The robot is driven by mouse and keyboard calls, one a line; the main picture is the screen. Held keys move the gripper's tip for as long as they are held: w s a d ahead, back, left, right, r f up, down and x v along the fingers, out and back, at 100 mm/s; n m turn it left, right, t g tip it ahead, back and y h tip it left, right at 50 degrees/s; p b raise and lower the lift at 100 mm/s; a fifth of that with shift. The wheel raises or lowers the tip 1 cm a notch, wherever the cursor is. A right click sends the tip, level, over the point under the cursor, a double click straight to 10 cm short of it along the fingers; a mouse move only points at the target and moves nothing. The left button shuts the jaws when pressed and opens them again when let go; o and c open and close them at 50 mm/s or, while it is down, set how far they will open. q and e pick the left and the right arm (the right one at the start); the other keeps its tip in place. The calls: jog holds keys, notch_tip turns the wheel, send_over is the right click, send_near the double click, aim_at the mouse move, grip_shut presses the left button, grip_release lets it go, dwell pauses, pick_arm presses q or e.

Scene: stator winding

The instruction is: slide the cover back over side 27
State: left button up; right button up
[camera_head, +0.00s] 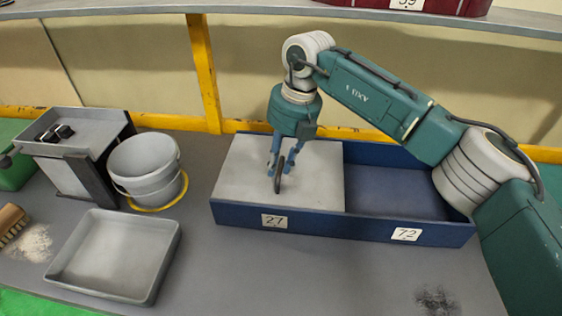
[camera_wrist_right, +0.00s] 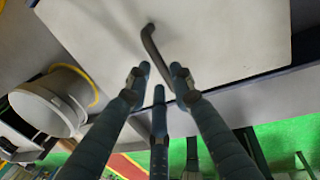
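A long blue box (camera_head: 330,228) stands on the table, with a label 27 (camera_head: 274,221) on its left front and a label 72 (camera_head: 406,234) on its right front. A flat light-grey cover (camera_head: 235,180) lies over the side 27 half; it also fills much of the right wrist view (camera_wrist_right: 225,35). A dark upright handle (camera_head: 279,178) stands on the cover. My right gripper (camera_head: 283,167) is at the handle, pointing down, with its fingers apart around it. The wrist view shows the handle (camera_wrist_right: 152,45) between the spread fingertips. My left gripper is not in view.
The side 72 compartment (camera_head: 395,190) is uncovered and looks empty. Left of the box are a white bucket (camera_head: 143,165), a grey tray (camera_head: 75,285), a stand with black blocks (camera_head: 75,125) and a brush (camera_head: 10,223). A shelf edge (camera_head: 250,10) runs along the top.

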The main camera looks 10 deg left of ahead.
jog(key=shift+o, duration=0.8)
jog(key=shift+a, duration=0.1)
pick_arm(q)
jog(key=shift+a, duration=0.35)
pick_arm(e)
jog(key=v, duration=1.2)
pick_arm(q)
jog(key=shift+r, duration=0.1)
pick_arm(e)
jog(key=shift+a+r, duration=0.1)
jog(key=shift+r, duration=0.05)
